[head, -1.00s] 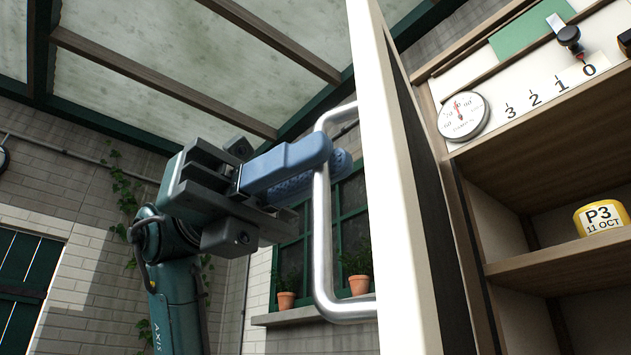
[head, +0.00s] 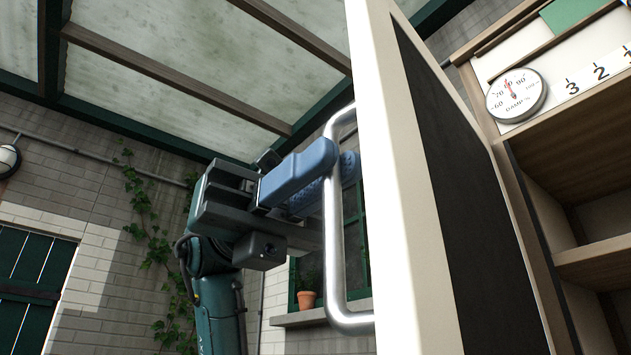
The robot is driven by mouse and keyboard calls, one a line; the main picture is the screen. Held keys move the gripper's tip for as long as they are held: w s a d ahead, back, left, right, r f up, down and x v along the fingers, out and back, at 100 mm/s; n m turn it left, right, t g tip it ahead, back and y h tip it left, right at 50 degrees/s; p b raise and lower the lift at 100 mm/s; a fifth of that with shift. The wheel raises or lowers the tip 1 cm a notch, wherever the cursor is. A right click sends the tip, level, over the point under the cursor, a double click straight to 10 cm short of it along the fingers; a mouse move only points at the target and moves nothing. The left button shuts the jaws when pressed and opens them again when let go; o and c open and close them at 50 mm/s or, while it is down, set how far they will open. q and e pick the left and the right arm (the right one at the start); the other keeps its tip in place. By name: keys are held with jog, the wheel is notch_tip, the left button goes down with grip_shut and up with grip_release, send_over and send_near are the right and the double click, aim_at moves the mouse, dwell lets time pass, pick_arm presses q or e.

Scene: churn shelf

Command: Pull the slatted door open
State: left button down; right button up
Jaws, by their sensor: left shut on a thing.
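The door (head: 400,200) shows nearly edge-on in the head view, standing open from the cabinet. Its pale edge faces me, and a dark panel (head: 455,190) shows on its inner side. Its slatted outer face is turned away from view. A silver bar handle (head: 333,240) sticks out from the door's left side. My left gripper (head: 312,175), with blue fingers, is shut on the upper part of the handle's upright bar. My right gripper is not in view.
The cabinet (head: 560,140) is at the right, with bare shelves (head: 595,255) and a round damp gauge (head: 517,95). A potted plant (head: 307,299) stands on the window sill behind the handle. Free air lies left of my left arm.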

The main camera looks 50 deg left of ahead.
pick_arm(q)
jog(key=shift+r, duration=0.15)
jog(key=c, duration=1.5)
grip_release()
jog(key=a, duration=1.3)
jog(key=shift+w, duration=0.15)
